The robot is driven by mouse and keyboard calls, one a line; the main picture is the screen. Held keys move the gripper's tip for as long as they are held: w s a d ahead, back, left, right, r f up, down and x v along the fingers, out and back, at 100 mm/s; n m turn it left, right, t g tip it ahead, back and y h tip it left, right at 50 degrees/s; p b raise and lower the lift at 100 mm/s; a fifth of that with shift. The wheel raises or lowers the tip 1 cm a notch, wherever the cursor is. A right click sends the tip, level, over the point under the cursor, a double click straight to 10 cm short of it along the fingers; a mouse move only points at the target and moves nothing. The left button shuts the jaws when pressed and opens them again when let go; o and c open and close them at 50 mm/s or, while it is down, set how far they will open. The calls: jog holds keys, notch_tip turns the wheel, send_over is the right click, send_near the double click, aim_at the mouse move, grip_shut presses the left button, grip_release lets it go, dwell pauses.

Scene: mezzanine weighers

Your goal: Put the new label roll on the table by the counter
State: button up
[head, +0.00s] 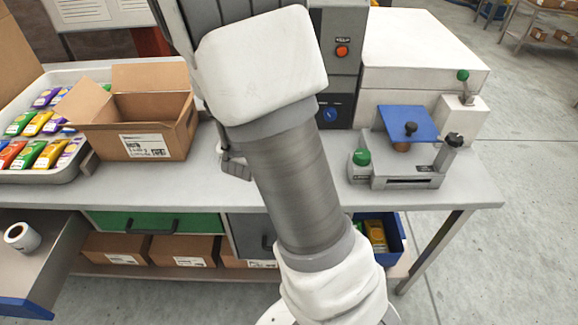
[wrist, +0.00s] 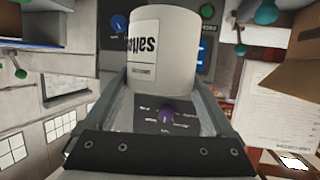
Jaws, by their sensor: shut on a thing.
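My gripper (wrist: 160,78) is shut on a white roll (wrist: 163,50) with a printed label, seen in the wrist view. The roll sits between the two grey fingers, and part of its lower side is hidden by the gripper. In the head view my arm covers the middle, and the held roll is not visible there. Another white roll (head: 22,237) lies at the far left on a low grey surface with a blue edge (head: 25,308). A long grey table (head: 440,193) spans the head view.
An open cardboard box (head: 178,142) and a white tray (head: 50,176) of colourful packets stand at the left. A machine with a blue plate (head: 408,122) stands at the right. Brown boxes (head: 120,250) sit below.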

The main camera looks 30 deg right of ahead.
jog(key=s+d+m+g+h, duration=0.4)
jog(key=s+d+m+g, duration=0.2)
jog(key=s, duration=0.7)
jog(key=shift+w+d+f+b, duration=0.6)
jog(key=shift+w+d+f, duration=0.25)
jog(key=shift+w+f, duration=1)
jog(key=shift+w+d+f+b, duration=0.75)
jog(key=shift+w+f, duration=0.85)
jog(key=shift+f, duration=0.45)
jog(key=shift+w+d+f+b, duration=0.5)
jog(key=shift+w+d+f, duration=0.4)
jog(key=shift+w+f, duration=0.95)
jog(key=shift+s+f, duration=0.15)
jog(key=shift+f, duration=0.15)
jog(key=o, duration=1.2)
jog(key=shift+o, duration=0.2)
